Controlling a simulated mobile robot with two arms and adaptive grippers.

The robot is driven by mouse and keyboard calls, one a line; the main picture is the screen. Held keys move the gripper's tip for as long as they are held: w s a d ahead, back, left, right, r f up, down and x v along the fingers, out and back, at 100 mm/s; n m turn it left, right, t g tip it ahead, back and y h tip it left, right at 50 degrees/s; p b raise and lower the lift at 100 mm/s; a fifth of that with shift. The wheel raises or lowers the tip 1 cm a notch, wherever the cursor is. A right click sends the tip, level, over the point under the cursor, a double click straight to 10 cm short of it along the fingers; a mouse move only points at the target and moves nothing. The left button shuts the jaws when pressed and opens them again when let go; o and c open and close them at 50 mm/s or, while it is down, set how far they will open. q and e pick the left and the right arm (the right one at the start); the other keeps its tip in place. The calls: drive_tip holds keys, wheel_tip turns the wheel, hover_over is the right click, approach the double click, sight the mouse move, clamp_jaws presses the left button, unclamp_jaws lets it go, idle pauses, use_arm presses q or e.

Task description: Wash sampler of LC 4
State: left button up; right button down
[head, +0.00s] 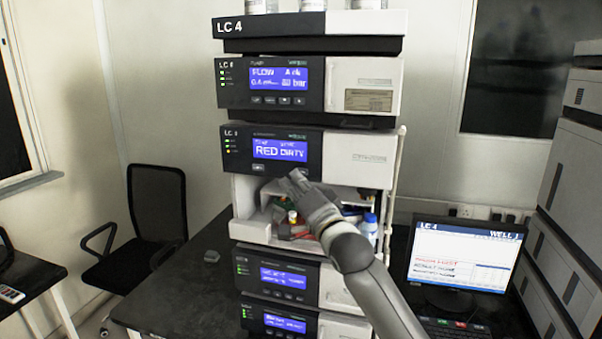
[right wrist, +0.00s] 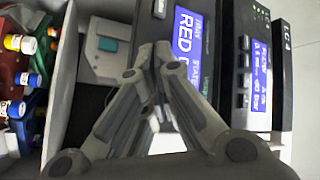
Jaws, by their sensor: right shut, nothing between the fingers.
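The LC 4 sampler (head: 364,158) is the module in the middle of the stack. My right gripper (head: 294,178) is shut and empty, just in front of the sampler's lower edge below the screen. Its fingertips (right wrist: 150,52) overlap the panel in the wrist view; I cannot tell whether they touch it. My left gripper is not in view.
An open bay (head: 246,210) below the sampler panel holds colourful capped vials (right wrist: 14,80). A pump module (head: 380,85) sits above and further modules (head: 275,278) below. A monitor (head: 463,255) headed "LC 4" and "WELL 1" stands to the right. A black chair (head: 158,200) is at left.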

drive_tip(key=shift+w, duration=0.1)
idle(0.3)
drive_tip(key=shift+w+d, duration=0.1)
drive_tip(key=shift+w, duration=0.2)
drive_tip(key=shift+w+d, duration=0.15)
drive_tip(key=shift+w, duration=0.25)
idle(0.6)
drive_tip(key=shift+s, duration=0.1)
drive_tip(key=shift+s+a+p, duration=0.25)
drive_tip(key=shift+s+p, duration=0.3)
drive_tip(key=shift+s, duration=0.2)
drive_tip(key=s, duration=0.1)
drive_tip(key=s+a+p, duration=0.1)
drive_tip(key=s, duration=0.1)
drive_tip(key=s+p, duration=0.1)
drive_tip(key=shift+s+a, duration=0.25)
drive_tip(key=shift+s, duration=0.1)
